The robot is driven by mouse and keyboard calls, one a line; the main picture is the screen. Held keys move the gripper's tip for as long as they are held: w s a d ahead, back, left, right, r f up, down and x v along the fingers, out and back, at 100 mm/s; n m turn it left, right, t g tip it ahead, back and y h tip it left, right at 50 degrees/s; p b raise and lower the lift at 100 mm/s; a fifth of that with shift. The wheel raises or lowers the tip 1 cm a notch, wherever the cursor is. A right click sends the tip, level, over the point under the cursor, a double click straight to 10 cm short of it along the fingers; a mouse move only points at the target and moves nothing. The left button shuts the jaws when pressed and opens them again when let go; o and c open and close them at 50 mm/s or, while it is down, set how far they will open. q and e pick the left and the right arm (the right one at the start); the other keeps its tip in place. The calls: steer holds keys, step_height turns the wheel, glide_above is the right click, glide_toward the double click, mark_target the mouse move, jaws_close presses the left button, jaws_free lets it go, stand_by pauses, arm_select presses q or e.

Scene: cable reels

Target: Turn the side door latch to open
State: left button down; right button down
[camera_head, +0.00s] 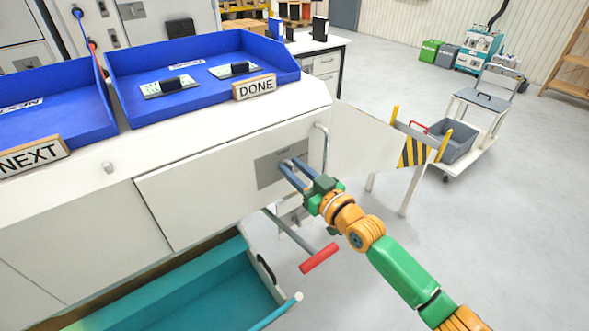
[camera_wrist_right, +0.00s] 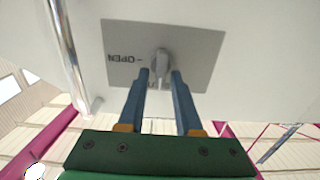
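The side door (camera_head: 215,165) is a pale panel on the front of the bench, and it looks closed. A grey latch plate (camera_head: 265,172) sits near its right end. In the right wrist view the plate (camera_wrist_right: 115,60) is marked OPEN on the left, with a small grey latch knob (camera_wrist_right: 161,60) at its middle. My right gripper (camera_head: 288,164) reaches the plate from the lower right. Its two blue-grey fingers (camera_wrist_right: 160,75) stand apart, one on each side of the knob's lower end, with a gap visible between them. Whether they touch the knob is unclear. My left gripper is out of view.
A curved metal handle (camera_head: 322,145) stands just right of the plate. A red-ended lever (camera_head: 318,258) sticks out below. A teal bin (camera_head: 180,300) lies under the door. Blue trays (camera_head: 200,70) sit on top. A striped barrier (camera_head: 413,152) stands at right.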

steer(key=shift+f, duration=0.1)
steer(key=m, duration=0.2)
steer(key=m+b, duration=0.1)
steer(key=m, duration=0.1)
steer(key=shift+w+d+f, duration=0.1)
steer(key=shift+d+f, duration=0.05)
steer(key=m, duration=1.3)
steer(key=shift+w+d+f+m+b, duration=0.2)
steer(key=shift+d+f+m+b, duration=0.1)
steer(key=shift+f+m+b, duration=0.1)
stand_by(0.3)
steer(key=c, duration=0.9)
jaws_free()
steer(key=shift+c, duration=0.2)
steer(key=shift+o, duration=0.3)
steer(key=shift+a, duration=0.1)
